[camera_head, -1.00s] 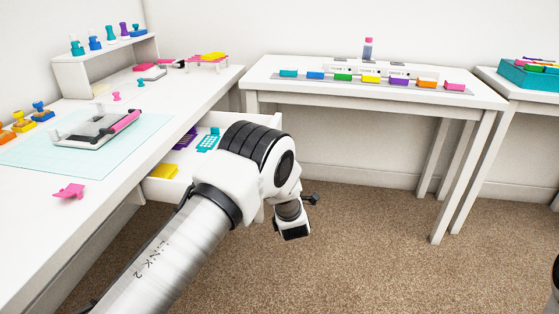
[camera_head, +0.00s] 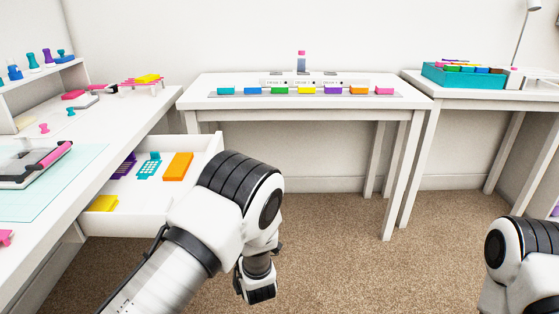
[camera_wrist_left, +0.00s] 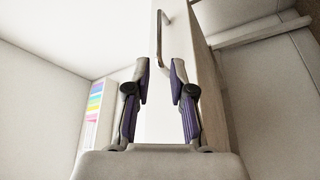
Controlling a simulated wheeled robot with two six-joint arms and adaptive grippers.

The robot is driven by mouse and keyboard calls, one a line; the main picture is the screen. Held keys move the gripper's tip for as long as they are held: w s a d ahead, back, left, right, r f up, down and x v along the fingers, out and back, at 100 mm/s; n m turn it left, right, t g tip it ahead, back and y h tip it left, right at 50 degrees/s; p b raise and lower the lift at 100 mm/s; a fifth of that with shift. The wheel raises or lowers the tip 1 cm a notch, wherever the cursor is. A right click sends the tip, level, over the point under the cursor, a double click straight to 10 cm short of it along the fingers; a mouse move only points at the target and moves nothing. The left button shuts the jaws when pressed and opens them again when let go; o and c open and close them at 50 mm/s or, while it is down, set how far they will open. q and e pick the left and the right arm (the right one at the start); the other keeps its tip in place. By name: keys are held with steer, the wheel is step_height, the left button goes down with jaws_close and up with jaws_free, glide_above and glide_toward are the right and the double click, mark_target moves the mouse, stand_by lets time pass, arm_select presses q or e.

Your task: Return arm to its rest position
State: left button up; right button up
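My left arm (camera_head: 215,225) comes in from the lower left of the head view, bent, with its wrist pointing down over the carpet beside the open drawer. Its fingers do not show clearly there. In the left wrist view my left gripper (camera_wrist_left: 162,72) has its two purple-padded fingers apart with nothing between them. A grey bar handle (camera_wrist_left: 159,38) on a white panel lies beyond the fingertips; I cannot tell if they touch. Part of my right arm (camera_head: 525,250) shows at the lower right edge of the head view; its gripper is out of view.
The open white drawer (camera_head: 207,165) holds teal, purple, orange and yellow pieces. The white desk (camera_head: 95,185) stands left, a white table (camera_head: 300,104) behind, and another with a teal bin (camera_head: 463,78) at the right. Carpet (camera_head: 390,270) is clear between the arms.

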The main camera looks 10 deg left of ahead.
arm_select(q)
steer(key=s+a+f+m+g+h, duration=0.3)
steer(key=s+a+f+g, duration=0.1)
steer(key=s+f, duration=0.5)
steer(key=s+a+f+m+g+h, duration=0.25)
steer(key=s+f, duration=0.35)
steer(key=f, duration=0.6)
steer(key=s+d+f+m+g+h, duration=0.3)
steer(key=s+m+g, duration=0.2)
steer(key=s, duration=0.7)
steer(key=s+d+f+m+g+h, duration=0.3)
steer(key=s+m+g, duration=0.25)
steer(key=s, duration=0.55)
step_height(320, 180, up, 28)
steer(key=s+m+p, duration=0.1)
steer(key=m+p, duration=0.1)
steer(key=p, duration=2.6)
steer(key=shift+s+d, duration=0.15)
steer(key=shift+d, duration=0.2)
